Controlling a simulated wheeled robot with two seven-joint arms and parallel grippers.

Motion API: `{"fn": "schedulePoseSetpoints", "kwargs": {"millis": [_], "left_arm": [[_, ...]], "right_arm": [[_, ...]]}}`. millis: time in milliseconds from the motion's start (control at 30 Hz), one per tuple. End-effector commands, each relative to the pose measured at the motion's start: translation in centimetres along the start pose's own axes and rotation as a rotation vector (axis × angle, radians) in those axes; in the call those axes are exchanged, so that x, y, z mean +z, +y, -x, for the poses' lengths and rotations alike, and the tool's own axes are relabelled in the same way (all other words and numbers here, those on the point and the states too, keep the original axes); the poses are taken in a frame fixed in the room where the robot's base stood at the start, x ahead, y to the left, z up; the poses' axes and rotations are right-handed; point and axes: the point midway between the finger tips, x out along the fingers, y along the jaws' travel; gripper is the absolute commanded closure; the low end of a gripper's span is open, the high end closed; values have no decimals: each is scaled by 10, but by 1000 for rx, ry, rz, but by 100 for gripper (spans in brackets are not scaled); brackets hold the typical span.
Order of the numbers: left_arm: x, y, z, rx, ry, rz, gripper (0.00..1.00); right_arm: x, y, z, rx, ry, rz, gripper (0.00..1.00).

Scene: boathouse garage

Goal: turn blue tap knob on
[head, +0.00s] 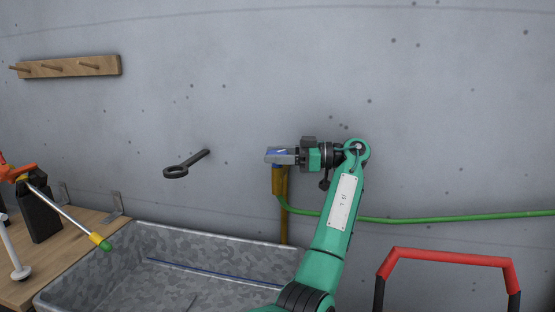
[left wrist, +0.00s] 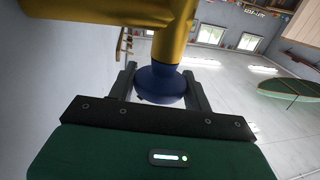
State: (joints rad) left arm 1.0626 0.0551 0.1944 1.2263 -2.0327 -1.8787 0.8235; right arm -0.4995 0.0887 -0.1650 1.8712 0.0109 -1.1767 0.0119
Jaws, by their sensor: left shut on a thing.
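The blue tap knob (left wrist: 160,84) sits on the yellow tap body (left wrist: 172,44) in the left wrist view, between the two fingers of my left gripper (left wrist: 160,92). In the head view my left gripper (head: 281,156) is at the top of the yellow tap (head: 279,182) on the wall, with a little blue of the knob showing at the fingers. The gripper is shut on the knob. The fingers hide most of the knob in the head view. My right gripper is not in view.
A green hose (head: 430,218) runs right from the tap along the wall. A grey metal trough (head: 210,241) stands below. A red and black frame (head: 450,257) stands at lower right. A wooden bench (head: 62,258) with tools is at left. A dark ring-ended hook (head: 187,164) sticks out from the wall.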

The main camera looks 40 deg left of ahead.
Motion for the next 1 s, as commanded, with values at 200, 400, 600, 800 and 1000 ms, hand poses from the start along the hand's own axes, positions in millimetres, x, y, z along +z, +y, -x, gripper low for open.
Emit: {"fn": "schedulePoseSetpoints", "kwargs": {"millis": [200,400,600,800,1000], "left_arm": [[-2,1,-1,-75,3,3,73],[-3,0,-1,-103,3,3,73],[-3,0,-1,-106,2,3,73],[-3,0,-1,-105,2,3,46],[-2,0,0,-105,1,1,31]], "right_arm": [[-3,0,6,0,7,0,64],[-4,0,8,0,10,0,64],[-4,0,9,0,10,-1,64],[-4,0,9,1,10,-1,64],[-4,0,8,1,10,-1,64]]}}
